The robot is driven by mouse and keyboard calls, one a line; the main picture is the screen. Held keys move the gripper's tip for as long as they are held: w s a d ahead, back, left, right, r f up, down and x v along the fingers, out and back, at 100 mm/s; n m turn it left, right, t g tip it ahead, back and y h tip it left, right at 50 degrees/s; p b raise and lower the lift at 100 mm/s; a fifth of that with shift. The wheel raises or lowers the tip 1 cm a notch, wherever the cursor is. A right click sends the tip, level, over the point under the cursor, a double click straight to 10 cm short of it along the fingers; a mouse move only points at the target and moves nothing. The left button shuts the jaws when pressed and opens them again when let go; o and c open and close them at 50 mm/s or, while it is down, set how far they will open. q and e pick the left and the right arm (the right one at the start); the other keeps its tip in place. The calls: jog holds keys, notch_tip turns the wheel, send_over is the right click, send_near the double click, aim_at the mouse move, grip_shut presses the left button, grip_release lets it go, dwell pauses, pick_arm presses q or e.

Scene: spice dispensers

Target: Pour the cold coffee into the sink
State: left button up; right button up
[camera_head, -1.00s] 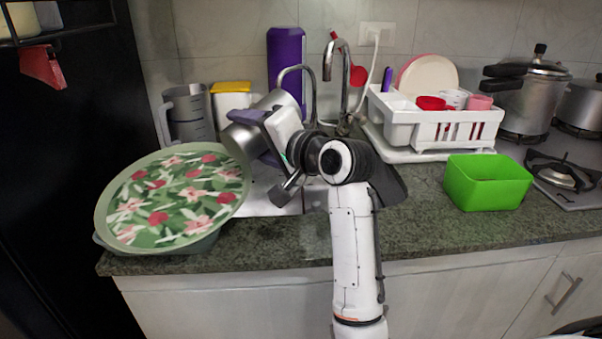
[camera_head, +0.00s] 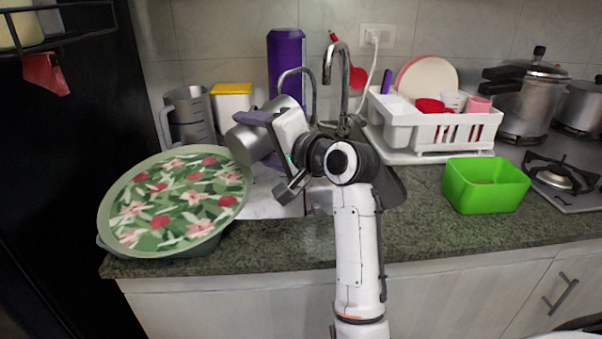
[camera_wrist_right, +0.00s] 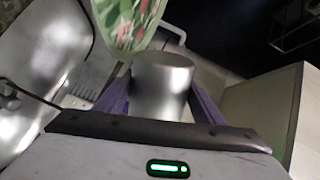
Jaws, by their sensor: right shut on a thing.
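My right gripper (camera_wrist_right: 161,97) has its purple fingers on either side of a shiny metal cup (camera_wrist_right: 163,75) and is shut on it. In the head view the cup (camera_head: 249,147) is strongly tilted, with one end toward the lower left. It is above the metal sink (camera_head: 270,205), left of the faucet (camera_head: 341,75). My right wrist and arm hide much of the sink. The cup's inside and any coffee cannot be made out, and no stream shows. My left gripper is not in view.
A flowered round tray (camera_head: 178,200) lies on the counter left of the sink. A grey jug (camera_head: 188,117), a yellow-lidded container (camera_head: 232,98) and a purple bottle (camera_head: 287,62) stand behind. A white dish rack (camera_head: 425,128) and a green bin (camera_head: 486,184) are to the right.

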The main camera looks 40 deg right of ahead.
pick_arm(q)
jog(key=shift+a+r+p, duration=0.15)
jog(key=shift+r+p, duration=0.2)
jog(key=shift+p, duration=0.1)
pick_arm(e)
jog(key=shift+d+r, duration=0.1)
jog(key=shift+d, duration=0.15)
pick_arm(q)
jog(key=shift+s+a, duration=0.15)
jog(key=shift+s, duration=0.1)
pick_arm(e)
jog(key=shift+w+d+m, duration=0.1)
jog(key=shift+d+m, duration=0.1)
jog(key=shift+m, duration=0.1)
pick_arm(q)
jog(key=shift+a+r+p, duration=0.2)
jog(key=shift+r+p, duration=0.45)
jog(key=shift+p, duration=0.45)
pick_arm(e)
jog(key=shift+d+m+y, duration=0.1)
jog(key=shift+m+y, duration=0.2)
jog(key=shift+m, duration=0.1)
pick_arm(q)
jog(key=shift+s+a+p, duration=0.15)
jog(key=shift+p, duration=0.35)
pick_arm(e)
jog(key=shift+d+m, duration=0.1)
jog(key=shift+m, duration=0.2)
